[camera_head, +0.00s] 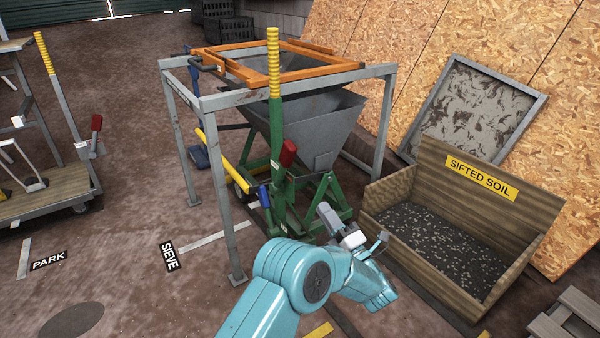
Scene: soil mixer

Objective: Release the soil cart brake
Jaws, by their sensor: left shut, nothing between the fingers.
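The soil cart, with a grey hopper (308,120) on a green frame (325,200), stands under the grey sieve stand. A red-handled lever (288,153) rises at the cart's near end, beside a green post with a yellow ribbed top (273,65). A blue handle or pedal (265,196) sits lower on the same end. I cannot tell from the picture which of these is the brake. My left gripper (328,214) is shut and empty, in front of the cart's lower frame and below and right of the red handle; contact is not visible. My right gripper is out of view.
The sieve stand (236,225) has a near leg left of my arm and an orange top frame (330,72). A wooden sifted-soil box (450,283) stands at right. A flat cart (45,203) with another red-handled lever (97,123) stands at left. Floor between is open.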

